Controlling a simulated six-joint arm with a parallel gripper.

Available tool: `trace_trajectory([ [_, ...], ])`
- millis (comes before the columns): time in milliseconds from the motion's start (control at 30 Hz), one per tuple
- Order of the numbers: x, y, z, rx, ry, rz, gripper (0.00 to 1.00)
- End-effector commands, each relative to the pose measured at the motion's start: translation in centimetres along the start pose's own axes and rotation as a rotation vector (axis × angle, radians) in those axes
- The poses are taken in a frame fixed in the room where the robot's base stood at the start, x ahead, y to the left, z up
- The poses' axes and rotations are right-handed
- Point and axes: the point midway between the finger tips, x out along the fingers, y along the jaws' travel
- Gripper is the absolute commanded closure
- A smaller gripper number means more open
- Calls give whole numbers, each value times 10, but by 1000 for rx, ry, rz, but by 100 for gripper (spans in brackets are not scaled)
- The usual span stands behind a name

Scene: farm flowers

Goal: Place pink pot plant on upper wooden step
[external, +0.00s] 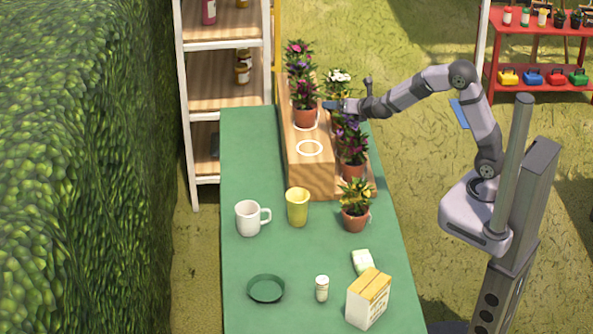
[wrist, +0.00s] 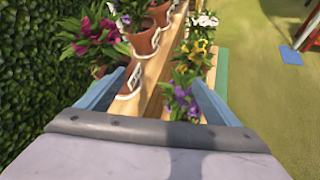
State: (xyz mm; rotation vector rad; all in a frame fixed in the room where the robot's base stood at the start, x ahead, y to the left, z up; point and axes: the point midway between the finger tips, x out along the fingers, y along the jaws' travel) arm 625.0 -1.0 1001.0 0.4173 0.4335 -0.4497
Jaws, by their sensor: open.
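A plant with magenta-pink flowers (external: 353,149) stands in a terracotta pot near the front end of the lower wooden step (external: 366,187). Pink flowers (external: 298,47) also show at the back of the upper wooden step (external: 315,175), and pink blooms appear at the left of the wrist view (wrist: 92,35). A white ring (external: 309,148) marks a bare spot on the upper step's front part. My gripper (external: 335,105) is open, above the steps beside a purple-pink potted plant (external: 305,115). In the wrist view, my fingers (wrist: 155,100) are apart, with purple flowers (wrist: 183,100) near the right finger.
A white-flowered plant (external: 338,76) stands farther back. A yellow-flowered plant (external: 355,218), yellow cup (external: 297,207), white mug (external: 249,219), green dish (external: 266,289), small bottle (external: 322,289) and carton (external: 368,300) stand on the green table (external: 243,160).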

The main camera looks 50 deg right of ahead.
Motion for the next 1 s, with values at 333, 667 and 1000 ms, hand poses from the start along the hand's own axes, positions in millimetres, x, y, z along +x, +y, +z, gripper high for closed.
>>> trace_trajectory([
  [333, -66, -150, -50, 880, 75, -489, 14],
  [667, -165, -213, -145, 1677, 64, -1000, 14],
  [1000, -221, -204, -196, 2106, 34, -1319, 14],
])
